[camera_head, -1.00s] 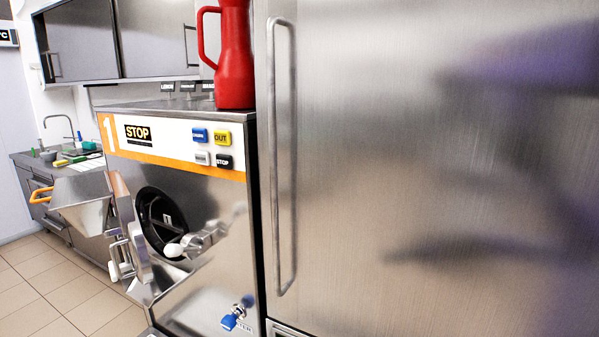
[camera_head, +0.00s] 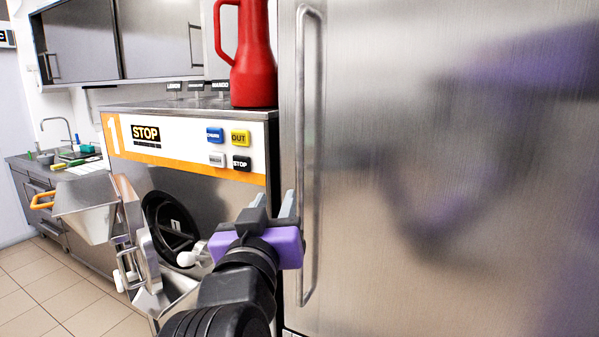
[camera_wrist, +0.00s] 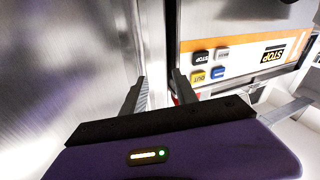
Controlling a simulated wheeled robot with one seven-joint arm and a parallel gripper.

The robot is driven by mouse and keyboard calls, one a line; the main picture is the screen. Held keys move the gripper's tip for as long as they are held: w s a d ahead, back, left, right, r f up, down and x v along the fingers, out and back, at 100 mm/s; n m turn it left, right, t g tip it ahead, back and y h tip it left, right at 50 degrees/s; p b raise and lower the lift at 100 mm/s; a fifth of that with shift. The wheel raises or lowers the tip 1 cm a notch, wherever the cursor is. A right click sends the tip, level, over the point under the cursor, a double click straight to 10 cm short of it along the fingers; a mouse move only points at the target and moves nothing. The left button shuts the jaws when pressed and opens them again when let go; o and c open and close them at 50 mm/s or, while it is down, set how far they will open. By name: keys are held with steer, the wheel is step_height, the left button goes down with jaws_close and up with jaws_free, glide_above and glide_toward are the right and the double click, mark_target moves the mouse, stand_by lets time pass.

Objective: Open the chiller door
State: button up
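The chiller door (camera_head: 430,150) is a large brushed-steel panel filling the right side of the head view, and it looks shut. Its long vertical bar handle (camera_head: 301,120) runs along the door's left edge. My gripper (camera_head: 273,202), with a purple body, is just left of the handle's lower half in the picture. Its two fingers are apart with nothing visible between them. In the wrist view the open fingers (camera_wrist: 160,88) point toward the gap between the steel door (camera_wrist: 70,60) and the machine's button panel. I cannot tell whether a finger touches the handle.
A batch freezer with a button panel (camera_head: 190,145) stands left of the chiller, close to my gripper. A red jug (camera_head: 254,60) stands on top of it. A steel chute (camera_head: 90,205) juts from its front. Tiled floor (camera_head: 60,295) is free at the lower left.

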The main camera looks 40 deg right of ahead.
mark_target(298, 167)
step_height(298, 167, up, 4)
steer(key=s+d+m+g, duration=0.1)
steer(key=s+m+g, duration=0.1)
steer(key=m+g, duration=0.1)
steer(key=shift+h, duration=0.4)
steer(key=shift+r+p+x, duration=0.1)
steer(key=shift+p+x, duration=0.45)
steer(key=shift+x, duration=1.4)
steer(key=shift+r+p+x, duration=0.15)
steer(key=shift+p+x, duration=0.35)
steer(key=shift+x, duration=1.45)
jaws_close()
